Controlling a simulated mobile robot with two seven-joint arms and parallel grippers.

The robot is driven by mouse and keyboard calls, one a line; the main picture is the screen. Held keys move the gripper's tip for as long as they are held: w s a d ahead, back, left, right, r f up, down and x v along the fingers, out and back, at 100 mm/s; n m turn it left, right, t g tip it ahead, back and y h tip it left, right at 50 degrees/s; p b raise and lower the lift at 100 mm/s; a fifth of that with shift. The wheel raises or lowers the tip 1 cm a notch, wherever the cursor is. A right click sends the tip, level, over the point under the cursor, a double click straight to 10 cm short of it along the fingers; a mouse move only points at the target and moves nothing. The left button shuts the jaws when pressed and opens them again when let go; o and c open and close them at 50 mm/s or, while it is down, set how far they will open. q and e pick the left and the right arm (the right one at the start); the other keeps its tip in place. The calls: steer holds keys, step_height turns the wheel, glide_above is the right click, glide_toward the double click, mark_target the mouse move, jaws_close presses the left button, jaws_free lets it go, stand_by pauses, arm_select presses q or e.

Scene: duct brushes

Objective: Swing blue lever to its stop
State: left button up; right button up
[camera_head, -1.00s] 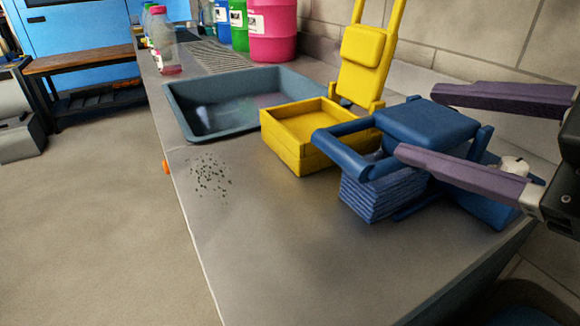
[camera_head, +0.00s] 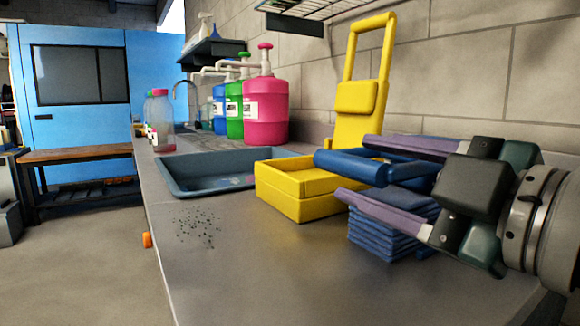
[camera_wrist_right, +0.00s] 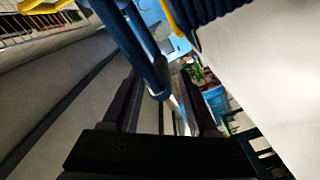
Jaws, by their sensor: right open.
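The blue lever (camera_head: 350,165) is a U-shaped handle with a thick round crossbar, low on the blue device at the right of the counter. Below it is a ribbed blue block (camera_head: 385,232). My right gripper (camera_head: 356,169) comes in from the right, open, with one purple finger above the crossbar and one below. In the right wrist view the blue lever (camera_wrist_right: 143,50) runs down between the two dark fingers (camera_wrist_right: 160,100). I cannot tell whether either finger touches it. The gripper hides most of the device behind. My left gripper is not in view.
A yellow device with an open box (camera_head: 300,205) and a raised yellow handle (camera_head: 360,95) stands left of the blue one. Behind are a sink (camera_head: 200,178), a clear bottle (camera_head: 160,115) and a pink container (camera_head: 266,110). The front counter is clear apart from dark specks (camera_head: 197,228).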

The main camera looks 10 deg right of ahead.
mark_target(345, 169)
steer(key=shift+x, duration=2)
steer(key=shift+c, duration=0.3)
steer(key=shift+f, duration=0.1)
jaws_close()
steer(key=shift+f, duration=0.15)
